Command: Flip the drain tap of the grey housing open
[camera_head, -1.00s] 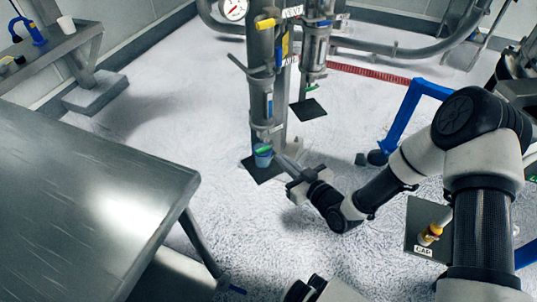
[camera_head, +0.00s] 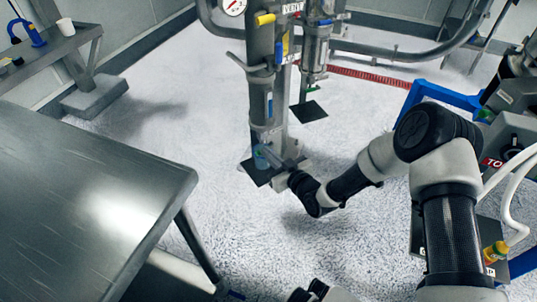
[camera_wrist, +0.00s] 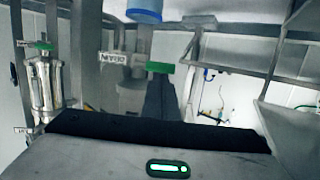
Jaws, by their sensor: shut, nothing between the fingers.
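The grey housing (camera_head: 262,90) is an upright metal cylinder on a post, in the middle of the head view. My gripper (camera_head: 270,153) is at its lower end, coming from the right, and hides the tap there. A blue cup (camera_head: 261,160) shows partly below the housing. In the wrist view, which looks upside down, a green tap handle (camera_wrist: 160,67) is just beyond the tips of my gripper (camera_wrist: 163,82). The fingers are shut and empty. Contact with the handle cannot be told. The cup's blue part (camera_wrist: 144,10) is at the top edge.
A second housing (camera_head: 316,50) with a green tap (camera_head: 312,89) stands behind to the right, above a black mat (camera_head: 309,112). A steel table (camera_head: 80,220) fills the left front. A blue frame (camera_head: 445,94) is at right.

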